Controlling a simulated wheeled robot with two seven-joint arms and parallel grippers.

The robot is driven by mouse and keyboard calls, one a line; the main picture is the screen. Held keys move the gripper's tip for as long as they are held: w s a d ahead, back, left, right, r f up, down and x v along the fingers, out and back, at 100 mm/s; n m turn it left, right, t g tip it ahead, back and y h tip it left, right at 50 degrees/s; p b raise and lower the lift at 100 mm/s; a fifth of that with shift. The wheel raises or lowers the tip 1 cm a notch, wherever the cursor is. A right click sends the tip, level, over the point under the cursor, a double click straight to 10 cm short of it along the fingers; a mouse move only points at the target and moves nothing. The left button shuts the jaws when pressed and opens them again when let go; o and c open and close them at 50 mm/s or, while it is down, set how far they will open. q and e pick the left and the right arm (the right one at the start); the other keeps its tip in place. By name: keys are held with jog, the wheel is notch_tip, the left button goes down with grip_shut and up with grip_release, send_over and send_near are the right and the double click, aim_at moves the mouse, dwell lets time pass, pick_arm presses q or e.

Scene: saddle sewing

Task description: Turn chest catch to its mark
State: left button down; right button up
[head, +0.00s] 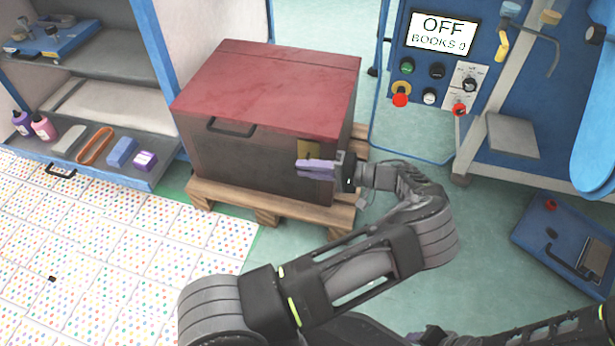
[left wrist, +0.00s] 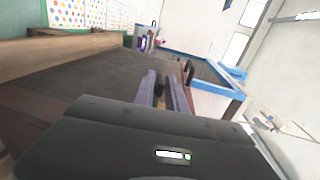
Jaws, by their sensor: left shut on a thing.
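The chest (head: 255,165) is dark brown with a shut red lid (head: 270,85) and stands on a wooden pallet. A brass-coloured plate of the chest catch (head: 308,148) shows on its front, right of the dark handle. My left gripper (head: 303,163) is at this plate, shut on the catch, with purple-grey fingers covering its turning part. In the left wrist view the fingers (left wrist: 164,92) reach along the chest front, with a bit of yellow between them. The mark and the catch's angle cannot be made out. My right gripper is out of view.
The pallet (head: 200,198) sticks out below the chest. A blue shelf unit (head: 105,160) with bottles and small blocks stands left. A blue machine panel (head: 430,70) reading OFF stands at the right. A blue box (head: 560,235) lies on the floor at the lower right.

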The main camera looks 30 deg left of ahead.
pick_arm(q)
jog(key=shift+f+y+b, duration=0.4)
jog(key=shift+y+b, duration=0.1)
jog(key=shift+b, duration=0.35)
jog(key=shift+r+g+y+b, duration=0.2)
jog(key=shift+g+y+b, duration=0.2)
jog(key=shift+b, duration=0.1)
jog(key=c, duration=1.5)
grip_release()
jog(key=shift+o, duration=0.2)
